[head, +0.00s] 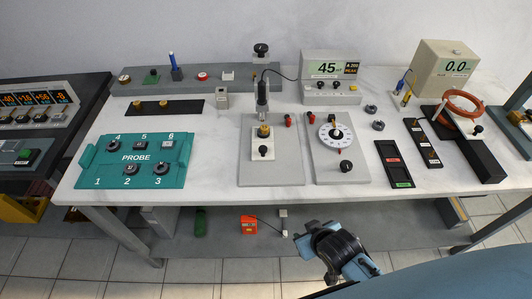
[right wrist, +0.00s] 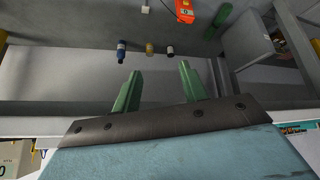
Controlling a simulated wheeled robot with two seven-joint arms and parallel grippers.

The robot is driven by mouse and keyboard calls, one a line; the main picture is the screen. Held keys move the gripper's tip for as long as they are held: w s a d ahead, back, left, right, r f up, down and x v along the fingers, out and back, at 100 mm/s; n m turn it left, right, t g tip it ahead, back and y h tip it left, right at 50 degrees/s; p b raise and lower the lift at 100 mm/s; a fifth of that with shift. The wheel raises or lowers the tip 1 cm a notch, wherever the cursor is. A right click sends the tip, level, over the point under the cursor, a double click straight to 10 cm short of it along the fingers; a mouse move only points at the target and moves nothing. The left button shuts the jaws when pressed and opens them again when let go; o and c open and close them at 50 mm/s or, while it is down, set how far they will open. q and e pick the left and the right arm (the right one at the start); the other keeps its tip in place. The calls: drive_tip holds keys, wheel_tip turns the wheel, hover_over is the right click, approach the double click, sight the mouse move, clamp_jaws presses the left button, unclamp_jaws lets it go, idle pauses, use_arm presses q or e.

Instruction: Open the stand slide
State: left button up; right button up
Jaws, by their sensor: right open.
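The stand (head: 284,174) is a grey base plate at the middle of the white table in the head view. A pale slide plate (head: 257,152) with a black knob (head: 263,152) lies on it. A brass-coloured piece sits at the slide's back end, under an upright dark probe (head: 262,96) with a cable. I cannot tell how far the slide is open. My right gripper (head: 310,240) is in front of the table's front edge, well apart from the stand. In the right wrist view its green fingers (right wrist: 160,76) are spread with nothing between them. My left gripper is not in view.
Right of the stand is a plate with a white dial (head: 335,134). A teal probe tray (head: 113,180) lies at the left. A meter reading 45 (head: 329,70) stands behind. Below the table, a shelf holds an orange box (head: 248,225). White tabletop is clear between tray and stand.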

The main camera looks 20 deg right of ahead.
drive_tip(key=w+r+t, duration=0.2)
drive_tip(key=w+r, duration=0.1)
drive_tip(key=r, duration=0.6)
drive_tip(key=t+y, duration=0.1)
drive_tip(key=t, duration=0.4)
approach(264, 151)
drive_tip(key=b+x, duration=0.2)
drive_tip(key=x, duration=0.6)
drive_tip(key=shift+d+b, duration=0.1)
drive_tip(key=shift+b, duration=0.2)
drive_tip(key=shift+w+f+y, duration=0.1)
drive_tip(key=shift+w+y, duration=0.2)
drive_tip(key=shift+w, duration=0.15)
drive_tip(key=shift+c, duration=0.4)
clamp_jaws()
